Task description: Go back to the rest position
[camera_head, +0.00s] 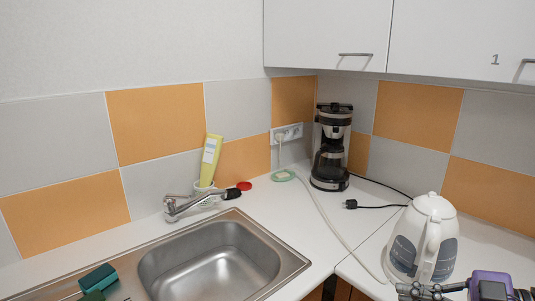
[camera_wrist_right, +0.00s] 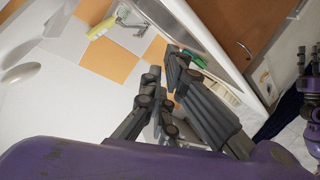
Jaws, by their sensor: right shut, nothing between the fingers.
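My right gripper (camera_head: 425,291) is at the bottom right edge of the head view, in front of the white kettle (camera_head: 425,235). I cannot tell whether it touches the kettle. In the right wrist view my right gripper (camera_wrist_right: 165,80) has its grey fingers shut with nothing between them. The fingers hang in free space over the counter and sink area. My left gripper does not show in the head view. A purple and grey part of my own body shows at the right edge of the right wrist view.
A sink (camera_head: 215,262) with a faucet (camera_head: 185,203) is at the lower left, with a teal sponge (camera_head: 98,278) beside it. A yellow bottle (camera_head: 210,160), coffee maker (camera_head: 331,150) and loose black plug (camera_head: 352,204) are behind. White cabinets (camera_head: 330,35) hang above. The middle counter is mostly clear.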

